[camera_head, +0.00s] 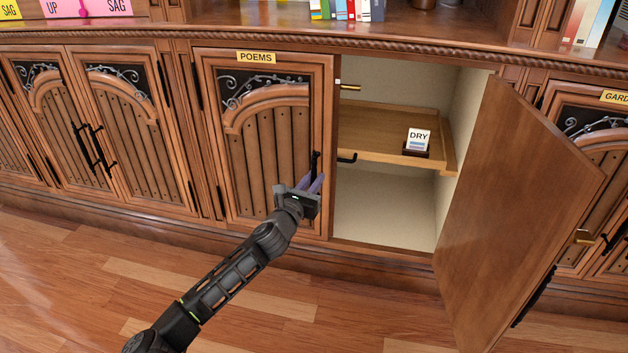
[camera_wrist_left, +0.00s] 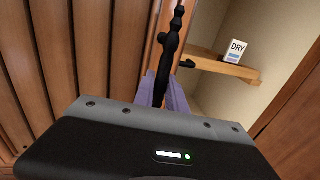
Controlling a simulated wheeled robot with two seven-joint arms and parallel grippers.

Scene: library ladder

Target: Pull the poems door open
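The poems door (camera_head: 262,140) is a carved wooden panel under a yellow POEMS label (camera_head: 256,57). It looks shut in its frame. Its black upright handle (camera_head: 315,165) is at the door's right edge. It also shows in the left wrist view (camera_wrist_left: 172,50). My left gripper (camera_head: 312,182) is at the handle's lower end, its purple fingers apart. In the left wrist view the fingers (camera_wrist_left: 164,92) stand on either side of the handle's lower part. I cannot tell whether they touch it. My right gripper is not in view.
The neighbouring door (camera_head: 520,210) stands wide open to the right, jutting into the room. Its compartment has a wooden shelf (camera_head: 375,130) with a DRY card (camera_head: 418,140) in a holder. Shut double doors (camera_head: 95,130) are at the left. The wooden floor (camera_head: 80,290) in front is clear.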

